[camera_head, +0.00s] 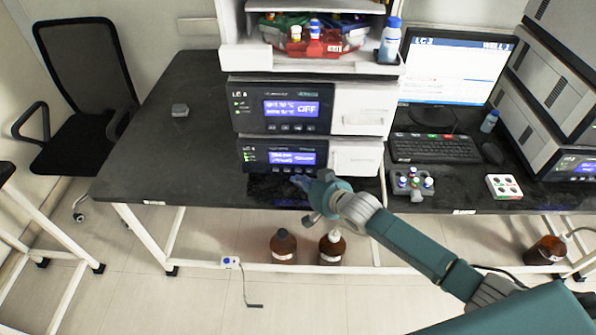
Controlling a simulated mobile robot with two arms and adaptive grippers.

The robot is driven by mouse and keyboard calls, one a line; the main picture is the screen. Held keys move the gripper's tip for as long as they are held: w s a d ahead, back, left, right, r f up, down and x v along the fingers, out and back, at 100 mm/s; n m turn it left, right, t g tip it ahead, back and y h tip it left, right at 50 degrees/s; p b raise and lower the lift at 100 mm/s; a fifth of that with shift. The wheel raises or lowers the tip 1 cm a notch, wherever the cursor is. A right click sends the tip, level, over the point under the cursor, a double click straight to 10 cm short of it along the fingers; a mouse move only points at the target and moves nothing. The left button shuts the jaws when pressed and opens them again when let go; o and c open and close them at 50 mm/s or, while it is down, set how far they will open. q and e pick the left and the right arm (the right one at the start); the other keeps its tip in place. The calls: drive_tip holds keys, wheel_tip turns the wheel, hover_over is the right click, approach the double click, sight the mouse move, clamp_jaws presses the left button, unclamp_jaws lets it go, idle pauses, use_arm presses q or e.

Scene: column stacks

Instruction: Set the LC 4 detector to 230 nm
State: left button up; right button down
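A stack of white and black instrument modules stands on the dark bench. Its lower module has a lit blue display (291,157) with a row of small buttons below it, and its text is too small to read. The upper module has a blue display (292,109) that reads OFF at its right, and its label starts with LC but the number is unclear. I cannot make out an LC 4 label. My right gripper (303,181) is just below the lower module's display, close to its buttons. Contact and finger opening cannot be told. My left gripper is not in view.
A monitor (459,72) headed LC 3, a keyboard (434,148) and a vial rack (412,182) are right of the stack. Another stack with a blue display (576,164) is at the right edge. Brown bottles (284,246) stand below. The bench's left side is mostly clear.

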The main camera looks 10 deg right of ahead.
drive_tip(key=shift+w+d, duration=0.1)
drive_tip(key=shift+w, duration=0.3)
drive_tip(key=shift+w+d, duration=0.15)
drive_tip(key=shift+w, duration=0.25)
idle(0.7)
drive_tip(key=shift+s+a+p, duration=0.25)
drive_tip(key=shift+s+p, duration=0.3)
drive_tip(key=shift+s, duration=0.3)
